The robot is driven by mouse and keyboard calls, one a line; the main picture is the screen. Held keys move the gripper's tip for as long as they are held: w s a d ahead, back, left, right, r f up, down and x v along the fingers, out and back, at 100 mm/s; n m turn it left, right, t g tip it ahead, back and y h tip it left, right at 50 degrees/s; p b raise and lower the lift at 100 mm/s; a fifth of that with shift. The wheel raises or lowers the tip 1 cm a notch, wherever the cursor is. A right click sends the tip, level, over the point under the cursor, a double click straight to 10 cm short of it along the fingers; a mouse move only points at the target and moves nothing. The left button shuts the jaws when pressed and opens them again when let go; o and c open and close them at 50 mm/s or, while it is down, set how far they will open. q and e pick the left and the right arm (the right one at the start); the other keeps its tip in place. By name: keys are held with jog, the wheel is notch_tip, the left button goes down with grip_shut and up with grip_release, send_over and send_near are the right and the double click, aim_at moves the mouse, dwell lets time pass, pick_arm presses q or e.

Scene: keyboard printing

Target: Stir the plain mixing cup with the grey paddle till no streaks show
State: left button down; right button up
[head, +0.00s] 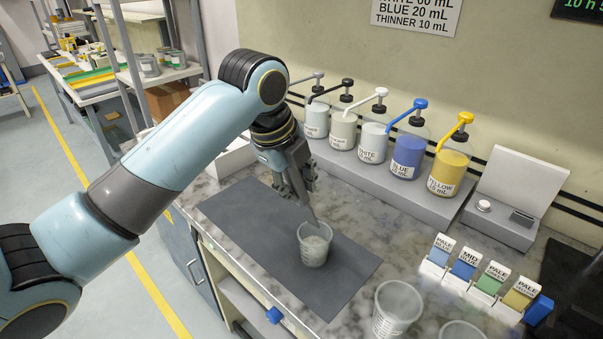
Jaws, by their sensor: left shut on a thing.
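The plain mixing cup (314,249) is clear and stands upright on the dark grey mat (352,275). It holds pale, whitish content; I cannot make out whether streaks show in it. My left gripper (303,193) is above and slightly left of the cup, pointing down. It is shut on the grey paddle (313,217), which slants down to the right into the cup's mouth. The paddle's lower end is hidden in the cup. My right gripper is not in view.
Several pump bottles (373,142) stand on a grey riser along the wall. Two more clear cups (397,309) stand at the front. A rack of labelled colour cards (487,277) and a grey device (512,200) are at the right. The mat is bare around the mixing cup.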

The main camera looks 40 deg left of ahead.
pick_arm(q)
jog(key=shift+s+f+b+x, duration=0.1)
jog(key=shift+s+b+x, duration=0.2)
jog(key=shift+b+x, duration=0.95)
jog(key=shift+s+f+b+x, duration=0.15)
jog(key=shift+s+b+x, duration=0.15)
jog(key=shift+x, duration=1.95)
jog(key=shift+s+f+b+x, duration=0.1)
jog(key=shift+s+b+x, duration=0.45)
jog(key=shift+x, duration=1.15)
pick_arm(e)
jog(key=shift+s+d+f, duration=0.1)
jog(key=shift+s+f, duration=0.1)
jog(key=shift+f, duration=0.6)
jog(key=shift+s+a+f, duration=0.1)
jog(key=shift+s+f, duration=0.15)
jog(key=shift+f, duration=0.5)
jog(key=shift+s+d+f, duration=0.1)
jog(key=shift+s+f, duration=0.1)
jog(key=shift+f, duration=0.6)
pick_arm(q)
jog(key=shift+w, duration=0.2)
